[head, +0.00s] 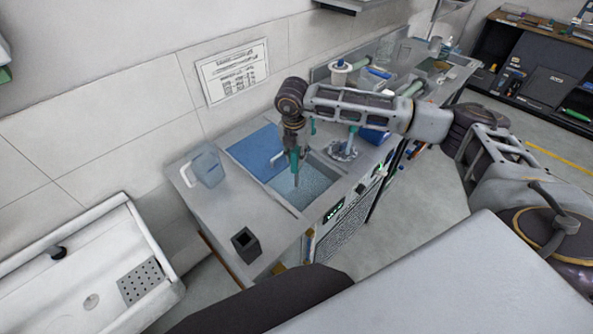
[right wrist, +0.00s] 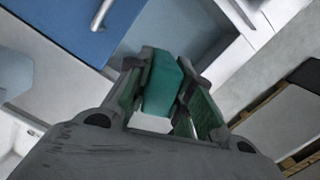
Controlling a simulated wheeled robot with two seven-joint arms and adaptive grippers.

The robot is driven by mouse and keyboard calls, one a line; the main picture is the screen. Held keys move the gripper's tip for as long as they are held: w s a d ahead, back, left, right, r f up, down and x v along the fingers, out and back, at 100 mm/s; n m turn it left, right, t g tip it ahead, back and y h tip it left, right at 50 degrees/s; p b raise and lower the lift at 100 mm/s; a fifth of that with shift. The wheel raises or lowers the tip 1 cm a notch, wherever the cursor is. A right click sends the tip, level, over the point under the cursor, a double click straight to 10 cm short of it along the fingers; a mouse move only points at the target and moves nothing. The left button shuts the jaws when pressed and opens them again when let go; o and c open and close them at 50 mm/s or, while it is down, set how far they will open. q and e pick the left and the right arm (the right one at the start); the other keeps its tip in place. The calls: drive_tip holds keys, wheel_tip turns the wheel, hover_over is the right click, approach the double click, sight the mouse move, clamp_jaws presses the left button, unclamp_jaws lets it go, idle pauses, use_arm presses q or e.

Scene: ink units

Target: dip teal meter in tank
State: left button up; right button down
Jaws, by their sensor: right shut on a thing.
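The teal meter (head: 293,161) is upright in my right gripper (head: 291,150), above the open part of the tank (head: 314,205). Its grey lower end points down over the bluish liquid; I cannot tell whether it touches the surface. In the right wrist view, the fingers (right wrist: 165,82) are shut on the teal body (right wrist: 162,85) from both sides. The tank is set into the counter, and a blue lid (head: 256,150) covers the part at its left. My left gripper is not in view.
A clear pitcher (head: 208,169) stands left of the tank, and a black open holder (head: 245,243) is at the counter's front corner. A stand with a teal upright piece (head: 352,138) is close on the right. A white sink (head: 100,265) lies at far left.

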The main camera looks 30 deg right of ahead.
sight(297, 148)
drive_tip(key=shift+r+p, duration=0.85)
drive_tip(key=shift+r, duration=1.3)
drive_tip(key=shift+r+p, duration=0.4)
drive_tip(key=shift+r, duration=1.25)
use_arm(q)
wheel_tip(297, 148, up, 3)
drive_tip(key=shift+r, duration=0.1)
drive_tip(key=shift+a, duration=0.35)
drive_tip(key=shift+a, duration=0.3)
